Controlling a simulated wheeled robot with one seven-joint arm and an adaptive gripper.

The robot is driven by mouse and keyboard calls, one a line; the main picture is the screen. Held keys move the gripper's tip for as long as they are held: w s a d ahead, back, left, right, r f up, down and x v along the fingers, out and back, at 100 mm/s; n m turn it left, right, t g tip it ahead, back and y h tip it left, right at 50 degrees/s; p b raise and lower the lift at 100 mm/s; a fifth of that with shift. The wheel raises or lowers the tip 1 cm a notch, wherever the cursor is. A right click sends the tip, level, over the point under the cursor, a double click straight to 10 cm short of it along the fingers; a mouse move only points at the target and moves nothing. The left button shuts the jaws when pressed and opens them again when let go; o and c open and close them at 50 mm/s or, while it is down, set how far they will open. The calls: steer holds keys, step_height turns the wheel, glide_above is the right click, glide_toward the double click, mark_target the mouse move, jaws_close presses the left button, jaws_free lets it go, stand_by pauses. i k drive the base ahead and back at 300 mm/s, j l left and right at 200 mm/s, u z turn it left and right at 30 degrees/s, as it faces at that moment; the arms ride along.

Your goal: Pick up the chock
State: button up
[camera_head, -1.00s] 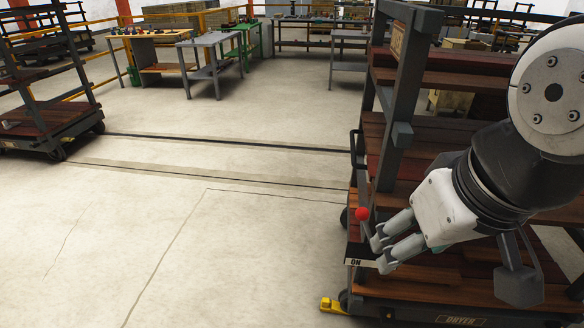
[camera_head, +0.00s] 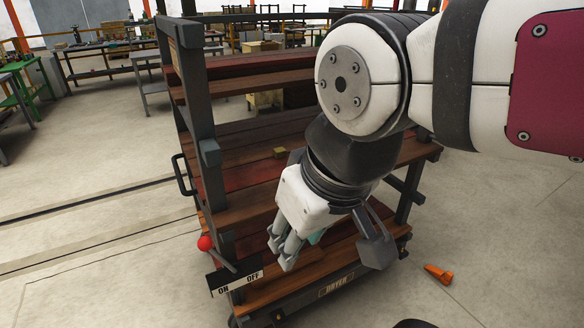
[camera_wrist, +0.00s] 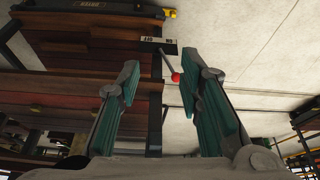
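A small orange wedge-shaped block, which looks like the chock (camera_head: 438,273), lies on the bare floor to the right of the cart in the head view. It is apart from the cart's wheels. My gripper (camera_head: 281,252) hangs in front of the cart's shelves, well to the left of the chock and above floor height. Its fingers are spread and empty in the wrist view (camera_wrist: 158,80). A small yellow piece (camera_wrist: 170,13) shows by the cart's corner in the wrist view; I cannot tell whether it is another chock.
The wooden-shelved cart (camera_head: 208,152) stands under my arm. A lever with a red ball knob (camera_head: 205,243) and an ON/OFF plate (camera_head: 236,280) sits at its near left corner. Worktables stand behind. The floor around the chock is clear.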

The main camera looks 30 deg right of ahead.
mark_target(447, 279)
steer(key=j+z, duration=0.1)
steer(key=z, duration=2.05)
steer(key=l+u, duration=0.25)
steer(key=l, duration=0.55)
steer(key=k+l+u, duration=0.2)
steer(key=l, duration=0.55)
steer(key=i, duration=1.1)
steer(key=u, duration=1.75)
steer(key=z, duration=0.3)
